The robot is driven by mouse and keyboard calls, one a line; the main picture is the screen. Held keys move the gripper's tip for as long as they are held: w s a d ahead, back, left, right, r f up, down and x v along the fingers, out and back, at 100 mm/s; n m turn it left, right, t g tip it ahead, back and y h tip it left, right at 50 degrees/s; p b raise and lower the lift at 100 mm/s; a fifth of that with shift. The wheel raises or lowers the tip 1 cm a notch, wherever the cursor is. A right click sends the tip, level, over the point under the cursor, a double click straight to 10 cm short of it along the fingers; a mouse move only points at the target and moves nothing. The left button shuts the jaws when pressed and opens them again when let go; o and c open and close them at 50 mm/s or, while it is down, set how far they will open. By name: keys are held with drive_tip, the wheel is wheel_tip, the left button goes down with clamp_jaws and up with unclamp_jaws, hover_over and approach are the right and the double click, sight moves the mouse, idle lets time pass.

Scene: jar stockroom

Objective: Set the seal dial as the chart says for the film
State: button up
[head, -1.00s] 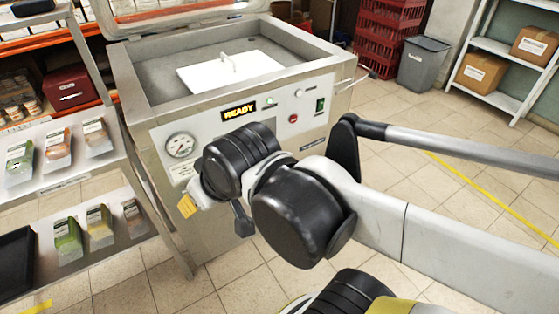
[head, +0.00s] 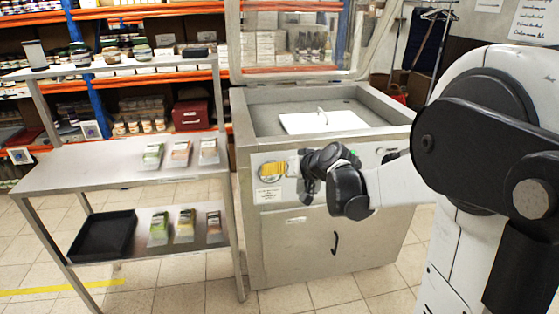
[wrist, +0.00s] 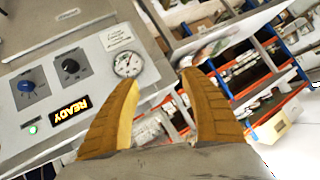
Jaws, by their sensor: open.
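The sealing machine (head: 325,235) has a lidded chamber and a front panel. In the wrist view, tilted, the panel (wrist: 95,85) shows a blue knob (wrist: 26,86), a black knob (wrist: 70,66), a lit READY display (wrist: 70,110) and a round gauge (wrist: 127,64). I cannot tell which knob is the seal dial. A small printed card (wrist: 115,37) is near the gauge; its text is unreadable. My gripper (wrist: 161,78) is open and empty, its orange fingers apart from the knobs. In the head view, my gripper (head: 273,169) covers part of the gauge, and my wrist hides the knobs.
A steel shelf stand (head: 100,165) with several packets and a black tray (head: 103,236) stands left of the machine. A written sheet (head: 535,22) hangs at the upper right, too small to read. Stocked racks stand behind. Floor in front is open.

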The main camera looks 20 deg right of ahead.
drive_tip(key=w+d+f+m+t+h, duration=0.15)
drive_tip(key=w+d+f, duration=0.25)
drive_tip(key=d, duration=0.5)
drive_tip(key=w+d+f+m+t, duration=0.15)
drive_tip(key=w+d+f, duration=0.3)
drive_tip(key=d, duration=0.45)
drive_tip(key=s+d+f+m+t+h, duration=0.2)
drive_tip(key=s+d+f, duration=0.1)
drive_tip(key=d+f, duration=0.45)
drive_tip(key=s+d+f+m+t+h, duration=0.1)
drive_tip(key=s+d+f+h, duration=0.25)
drive_tip(key=d+f, duration=0.4)
drive_tip(key=shift+y, duration=0.5)
drive_tip(key=w+d+b, duration=0.1)
drive_tip(key=w, duration=0.6)
drive_tip(key=w+d+b, duration=0.1)
drive_tip(key=w, duration=0.2)
drive_tip(key=shift+w+d+r+b, duration=0.2)
drive_tip(key=shift+d+r+b, duration=0.1)
clamp_jaws()
